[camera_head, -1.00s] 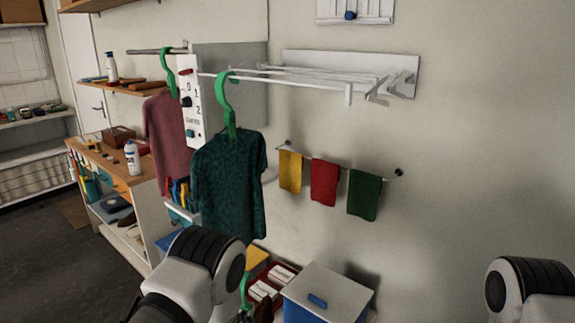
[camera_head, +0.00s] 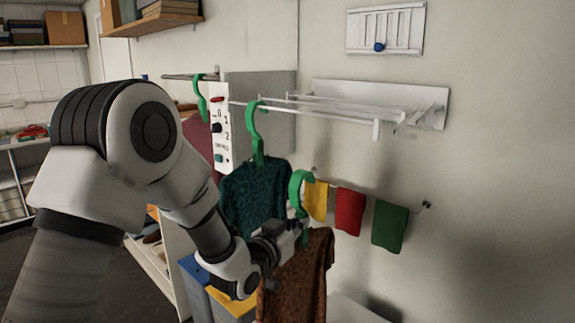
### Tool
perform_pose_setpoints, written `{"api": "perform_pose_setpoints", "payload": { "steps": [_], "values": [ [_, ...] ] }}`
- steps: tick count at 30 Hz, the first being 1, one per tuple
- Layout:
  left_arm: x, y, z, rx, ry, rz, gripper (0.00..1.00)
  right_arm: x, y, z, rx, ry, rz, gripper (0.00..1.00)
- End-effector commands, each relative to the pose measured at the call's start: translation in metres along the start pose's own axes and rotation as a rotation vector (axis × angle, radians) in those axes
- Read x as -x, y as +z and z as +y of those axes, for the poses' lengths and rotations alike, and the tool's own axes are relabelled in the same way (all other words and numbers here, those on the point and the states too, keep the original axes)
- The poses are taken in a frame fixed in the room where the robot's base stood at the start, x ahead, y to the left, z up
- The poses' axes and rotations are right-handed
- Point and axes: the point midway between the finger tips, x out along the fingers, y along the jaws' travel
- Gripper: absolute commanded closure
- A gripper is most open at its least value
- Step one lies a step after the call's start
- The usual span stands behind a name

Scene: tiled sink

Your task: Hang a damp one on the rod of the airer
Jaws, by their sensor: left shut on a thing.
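My left gripper (camera_head: 297,236) is shut on a green hanger (camera_head: 301,184) that carries a dark brown, mottled garment (camera_head: 302,278). The garment hangs below the gripper, and the hanger's hook points up, free of any rod. The white airer (camera_head: 345,112) is fixed to the wall above and right of the gripper, its thin rods running left. A dark teal mottled shirt (camera_head: 243,197) hangs from another green hanger (camera_head: 257,130) at the left end of the airer's front rod. My right gripper is out of view.
A control panel marked 0, 1, 2 (camera_head: 220,130) stands left of the airer. A reddish garment hangs on a metal rail (camera_head: 180,77) behind it. Yellow (camera_head: 316,200), red (camera_head: 349,212) and green (camera_head: 390,228) cloths hang below the airer. The front rod's right stretch looks bare.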

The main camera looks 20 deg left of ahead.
Motion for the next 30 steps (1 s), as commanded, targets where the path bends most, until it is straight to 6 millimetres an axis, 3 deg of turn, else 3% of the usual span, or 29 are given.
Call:
{"api": "perform_pose_setpoints", "payload": {
  "steps": [1, 3, 6, 9, 17, 30],
  "values": [
    [0.004, -0.041, -0.004, 0.0, -0.004, 0.016, 1.0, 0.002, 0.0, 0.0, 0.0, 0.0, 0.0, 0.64],
    [0.01, -0.083, -0.008, 0.0, -0.007, 0.014, 1.0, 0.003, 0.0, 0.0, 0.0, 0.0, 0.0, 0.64],
    [0.02, -0.127, -0.011, 0.0, -0.011, 0.01, 1.0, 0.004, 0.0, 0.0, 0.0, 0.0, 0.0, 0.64],
    [0.027, -0.15, -0.012, 0.001, -0.014, 0.004, 1.0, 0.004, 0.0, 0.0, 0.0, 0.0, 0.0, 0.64],
    [0.019, -0.158, -0.011, -0.001, -0.015, -0.002, 1.0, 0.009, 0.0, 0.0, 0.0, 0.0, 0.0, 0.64],
    [-0.022, -0.158, -0.003, -0.001, -0.014, 0.0, 1.0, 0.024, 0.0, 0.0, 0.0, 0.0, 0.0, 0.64]
  ]
}}
